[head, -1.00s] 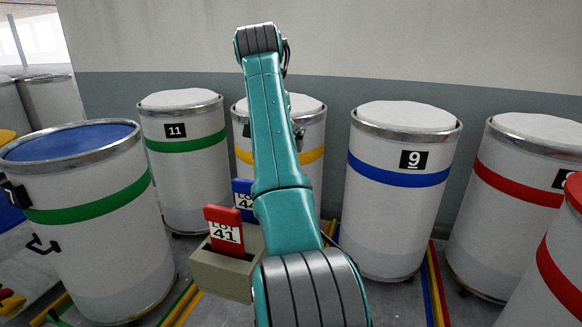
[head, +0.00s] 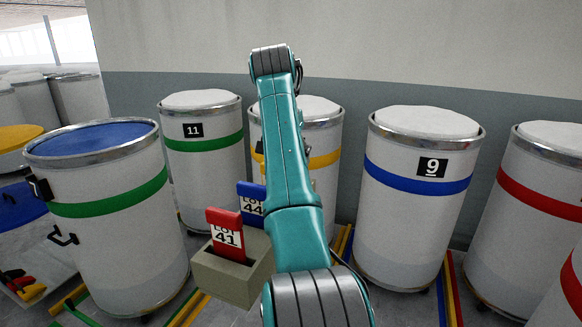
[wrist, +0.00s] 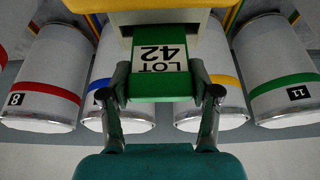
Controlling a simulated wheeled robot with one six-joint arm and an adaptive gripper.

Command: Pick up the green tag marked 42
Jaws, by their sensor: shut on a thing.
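The green tag marked LOT 42 (wrist: 160,87) shows in the wrist view, its lettering upside down. My gripper (wrist: 163,90) is shut on the green tag, one finger at each side. The tag's white label (wrist: 160,55) lies against the edge of a beige block at the top; I cannot tell whether its end is still in a slot. In the head view my arm hides the gripper and the green tag.
Drums stand around: a blue-topped one with a green band (head: 108,198), drum 11 (head: 203,165), a yellow-banded one (head: 325,140), drum 9 (head: 412,215) and a red-banded one (head: 535,225). Coloured floor lines run between them. A grey wall (head: 400,50) rises behind.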

